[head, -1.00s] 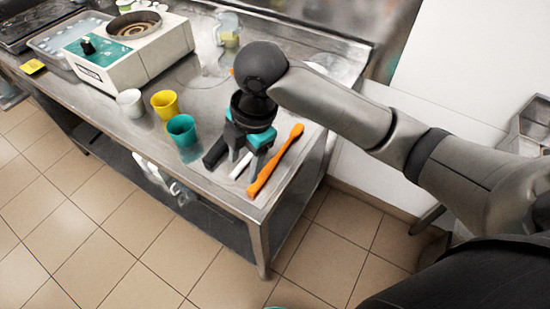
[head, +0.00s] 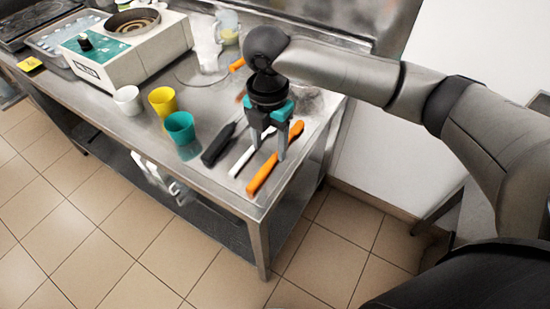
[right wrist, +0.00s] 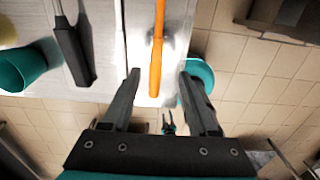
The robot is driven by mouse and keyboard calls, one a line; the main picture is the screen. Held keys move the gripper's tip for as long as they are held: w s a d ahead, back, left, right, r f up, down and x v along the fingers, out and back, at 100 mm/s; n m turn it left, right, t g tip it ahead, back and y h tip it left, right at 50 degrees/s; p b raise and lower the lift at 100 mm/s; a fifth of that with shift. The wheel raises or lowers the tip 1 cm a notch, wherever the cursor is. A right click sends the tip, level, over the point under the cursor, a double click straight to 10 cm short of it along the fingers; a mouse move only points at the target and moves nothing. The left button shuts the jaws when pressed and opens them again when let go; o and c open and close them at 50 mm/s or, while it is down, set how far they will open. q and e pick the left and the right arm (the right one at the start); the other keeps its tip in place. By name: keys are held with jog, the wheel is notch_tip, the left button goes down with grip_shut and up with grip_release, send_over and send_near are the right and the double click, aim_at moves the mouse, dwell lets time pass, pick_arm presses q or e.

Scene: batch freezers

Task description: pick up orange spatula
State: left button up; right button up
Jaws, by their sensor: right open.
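The orange spatula (head: 263,174) lies at the near right corner of the steel table, its long handle pointing to the front edge. My right gripper (head: 270,153) is open and empty above it, with the fingers hiding part of its middle. In the right wrist view, the orange spatula (right wrist: 156,55) runs lengthwise between the two open fingers of my right gripper (right wrist: 159,74). I cannot tell the exact height gap. A small two-pronged dark and teal shape (right wrist: 168,125) low in that view may be my left gripper; its state is unclear.
A white spatula (head: 243,158) and a black-handled tool (head: 218,145) lie just left of the orange one. Teal (head: 181,130), yellow (head: 163,101) and white (head: 128,100) cups stand farther left. A white machine (head: 130,50) stands behind them. The table edge is close.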

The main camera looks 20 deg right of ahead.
aim_at(266, 166)
jog(key=f, duration=0.2)
jog(key=f+b, duration=0.1)
jog(key=f, duration=0.3)
jog(key=shift+a+f, duration=0.2)
jog(key=shift+a, duration=0.2)
grip_shut()
